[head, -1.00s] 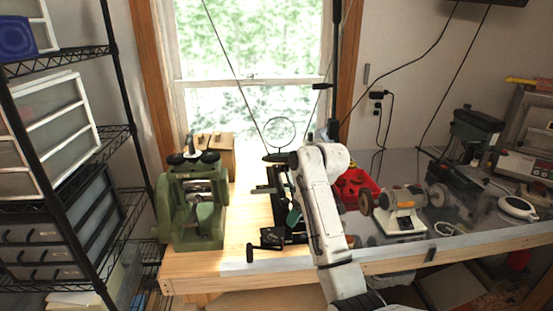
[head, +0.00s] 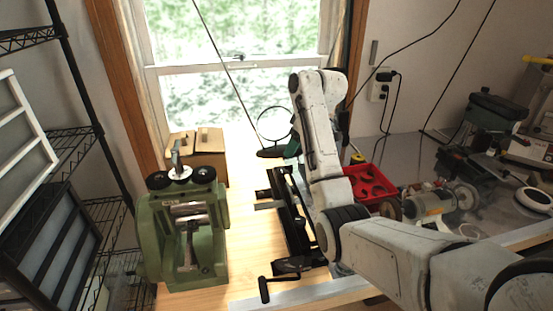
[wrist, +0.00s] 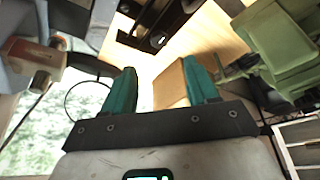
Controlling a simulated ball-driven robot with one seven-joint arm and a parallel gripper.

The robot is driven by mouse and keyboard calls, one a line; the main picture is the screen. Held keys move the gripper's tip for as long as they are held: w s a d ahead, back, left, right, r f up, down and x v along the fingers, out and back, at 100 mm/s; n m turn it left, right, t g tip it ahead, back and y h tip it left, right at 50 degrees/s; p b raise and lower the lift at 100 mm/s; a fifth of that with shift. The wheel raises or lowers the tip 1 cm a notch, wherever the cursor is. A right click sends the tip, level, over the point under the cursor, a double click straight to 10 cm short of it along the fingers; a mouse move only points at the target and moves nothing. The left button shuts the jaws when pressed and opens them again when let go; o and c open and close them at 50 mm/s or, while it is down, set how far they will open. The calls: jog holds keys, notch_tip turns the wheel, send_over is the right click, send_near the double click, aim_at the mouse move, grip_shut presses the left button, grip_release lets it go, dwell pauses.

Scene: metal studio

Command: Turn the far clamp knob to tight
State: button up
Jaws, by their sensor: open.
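A long black bench device (head: 292,215) lies on the wooden table top, with a crank handle (head: 265,288) at its front end. In the wrist view the black device (wrist: 150,30) is at the top, with a small round part on it. I cannot tell surely which part is the far clamp knob; my arm covers some of the device. My gripper (wrist: 159,75) has two teal fingers, apart and empty. In the head view only a bit of teal (head: 291,150) shows beside my arm, over the device's far end.
A round magnifier (head: 273,125) stands near the window. A red tray (head: 370,185) and a grinder (head: 430,203) are at right. Bare wood lies between mill and device.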

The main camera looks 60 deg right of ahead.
aim_at(282, 170)
jog(key=x, duration=1)
jog(key=shift+w+d+f, duration=0.1)
jog(key=shift+w+f, duration=0.15)
jog(key=shift+w, duration=0.05)
jog(key=shift+c, duration=0.5)
jog(key=c, duration=0.9)
jog(key=shift+c, duration=0.2)
